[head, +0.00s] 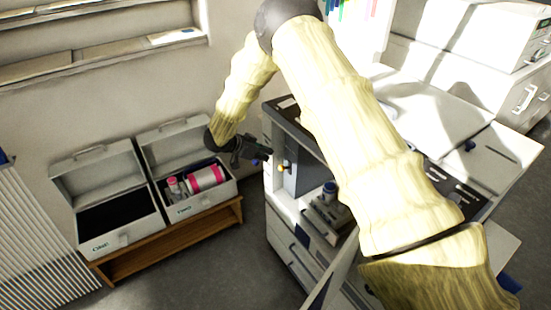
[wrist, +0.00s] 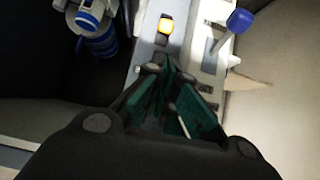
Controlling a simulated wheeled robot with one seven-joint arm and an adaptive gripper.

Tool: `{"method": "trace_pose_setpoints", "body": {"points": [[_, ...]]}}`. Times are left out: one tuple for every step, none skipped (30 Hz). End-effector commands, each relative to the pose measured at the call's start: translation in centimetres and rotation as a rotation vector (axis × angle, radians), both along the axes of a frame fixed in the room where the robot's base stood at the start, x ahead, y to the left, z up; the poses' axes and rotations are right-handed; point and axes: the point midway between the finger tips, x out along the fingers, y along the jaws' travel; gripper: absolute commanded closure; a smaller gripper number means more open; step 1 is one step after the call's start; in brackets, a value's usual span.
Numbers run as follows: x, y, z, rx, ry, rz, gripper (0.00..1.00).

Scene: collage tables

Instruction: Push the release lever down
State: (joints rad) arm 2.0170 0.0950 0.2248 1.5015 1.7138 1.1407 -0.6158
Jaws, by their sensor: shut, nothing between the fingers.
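A lever with a blue knob (wrist: 239,20) on a thin metal stalk stands out from a pale slotted plate at the upper right of the wrist view. It looks like the release lever. In the head view a small blue knob (head: 255,162) shows just below my gripper (head: 263,153), at the near corner of the cabinet. In the wrist view my gripper (wrist: 170,70) is shut and empty, its green-padded fingers close together. The fingertips are apart from the knob, which lies beyond them and to the right. The stalk's base is partly hard to make out.
A yellow-orange round part (wrist: 166,25) sits on the grey panel left of the lever. A blue-and-white cylindrical device (wrist: 97,25) is at upper left. In the head view, two open cases (head: 205,207) stand on a wooden bench (head: 170,252) left of the cabinet (head: 290,262).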

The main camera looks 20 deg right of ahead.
Motion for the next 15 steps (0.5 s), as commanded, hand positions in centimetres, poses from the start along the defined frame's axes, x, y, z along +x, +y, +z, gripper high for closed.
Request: {"method": "trace_pose_setpoints", "body": {"points": [[0.00, 0.01, -0.14, 0.000, -0.001, 0.001, 1.00], [0.02, 0.07, -0.14, 0.000, -0.001, 0.001, 1.00], [0.05, 0.11, -0.14, 0.000, 0.000, 0.001, 1.00], [0.08, 0.13, -0.15, 0.000, 0.000, 0.001, 1.00], [0.12, 0.16, -0.14, 0.000, 0.000, 0.002, 1.00], [0.15, 0.19, -0.17, 0.000, 0.001, 0.002, 1.00], [0.17, 0.21, -0.19, 0.000, 0.001, 0.002, 1.00], [0.17, 0.22, -0.21, 0.000, 0.000, 0.003, 1.00], [0.18, 0.23, -0.21, 0.000, 0.000, 0.003, 1.00], [0.18, 0.23, -0.21, 0.000, 0.001, 0.003, 1.00], [0.17, 0.20, -0.23, 0.000, 0.001, 0.002, 1.00], [0.17, 0.13, -0.27, 0.000, 0.001, 0.002, 1.00], [0.16, 0.04, -0.32, 0.000, 0.001, 0.002, 1.00], [0.17, -0.08, -0.40, 0.000, 0.002, 0.001, 1.00], [0.18, -0.30, -0.56, 0.000, 0.002, 0.001, 1.00]]}}
